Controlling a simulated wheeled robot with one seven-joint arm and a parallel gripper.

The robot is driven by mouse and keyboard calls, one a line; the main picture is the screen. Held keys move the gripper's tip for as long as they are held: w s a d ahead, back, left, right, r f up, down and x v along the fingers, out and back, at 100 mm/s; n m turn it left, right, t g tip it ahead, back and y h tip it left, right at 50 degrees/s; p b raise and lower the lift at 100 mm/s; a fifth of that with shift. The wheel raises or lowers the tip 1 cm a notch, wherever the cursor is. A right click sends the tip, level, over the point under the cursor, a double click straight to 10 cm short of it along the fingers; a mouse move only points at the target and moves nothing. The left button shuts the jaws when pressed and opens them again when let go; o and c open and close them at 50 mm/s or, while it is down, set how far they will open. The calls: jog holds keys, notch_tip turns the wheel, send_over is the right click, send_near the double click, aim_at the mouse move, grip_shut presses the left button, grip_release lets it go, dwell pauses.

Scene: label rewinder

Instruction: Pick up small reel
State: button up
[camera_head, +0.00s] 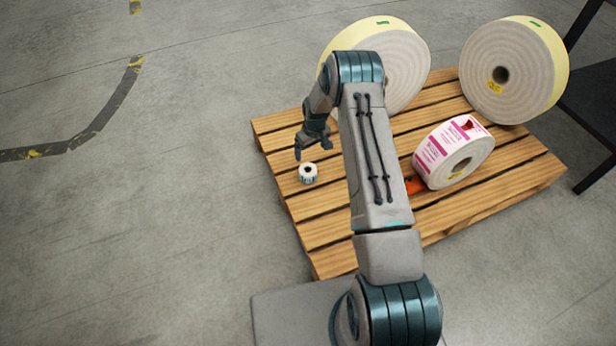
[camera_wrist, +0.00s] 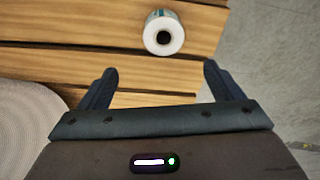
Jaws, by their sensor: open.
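The small reel (camera_head: 308,173) is a white roll with a dark core and a teal-marked label. It stands near the left edge of the wooden pallet (camera_head: 335,262). In the wrist view the small reel (camera_wrist: 163,35) is ahead of the fingers, slightly right of the middle between them. My gripper (camera_head: 305,150) is just above and behind the reel in the head view. In the wrist view my gripper (camera_wrist: 158,78) has its two dark fingers spread wide with nothing between them. The reel is apart from the fingers.
Two large cream reels (camera_head: 405,70) (camera_head: 515,75) stand at the pallet's back. A pink-and-white label reel (camera_head: 452,155) with an orange item (camera_head: 414,185) beside it is on the right. A dark frame (camera_head: 590,100) stands far right. Floor left of the pallet is clear.

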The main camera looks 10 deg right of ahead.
jog(key=b, duration=0.2)
send_over(308, 171)
jog(key=s, duration=0.1)
notch_tip(308, 171, down, 8)
jog(key=shift+d, duration=0.15)
jog(key=shift+s+a+f+b, duration=0.15)
jog(key=shift+f+b, duration=0.65)
jog(key=shift+f, duration=0.55)
jog(key=shift+a+f+b, duration=0.15)
jog(key=shift+f+b, duration=0.65)
jog(key=shift+f, duration=0.55)
jog(key=shift+r, duration=0.1)
jog(key=c, duration=1.2)
